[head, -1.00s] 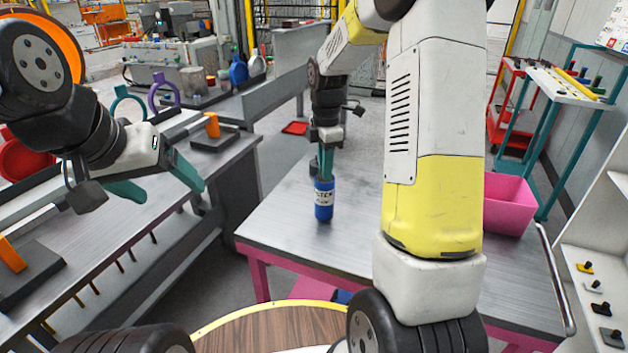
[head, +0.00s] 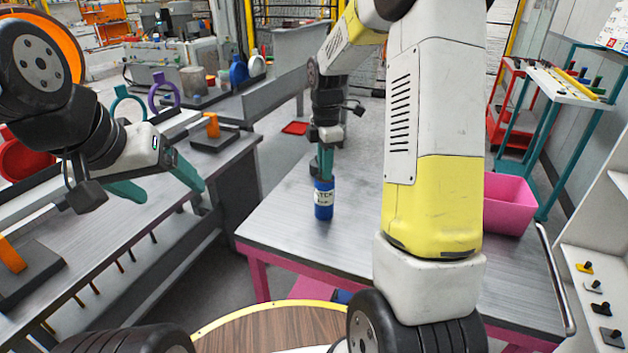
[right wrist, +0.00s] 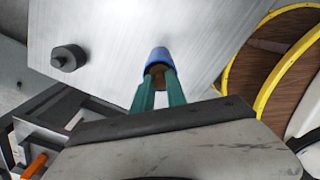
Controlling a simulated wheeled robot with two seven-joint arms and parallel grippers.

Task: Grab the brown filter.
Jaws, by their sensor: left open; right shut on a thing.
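A blue cylinder (head: 324,199) with a white label stands upright on the grey metal table (head: 290,222) in the head view. In the right wrist view the blue cylinder (right wrist: 158,57) has a brown part (right wrist: 157,75) at its near end, between the fingers. I cannot tell whether this is the brown filter; no other brown filter is clear. My right gripper (head: 325,172) points down, its teal fingers (right wrist: 158,88) shut on the cylinder's top end. My left gripper (head: 163,190) is open and empty, over the left bench's edge.
A pink bin (head: 509,204) stands at the table's right side. A black knob-like piece (right wrist: 68,58) sits on the table near the cylinder. The left bench (head: 100,250) holds orange-handled fixtures. My right arm hides the table's middle.

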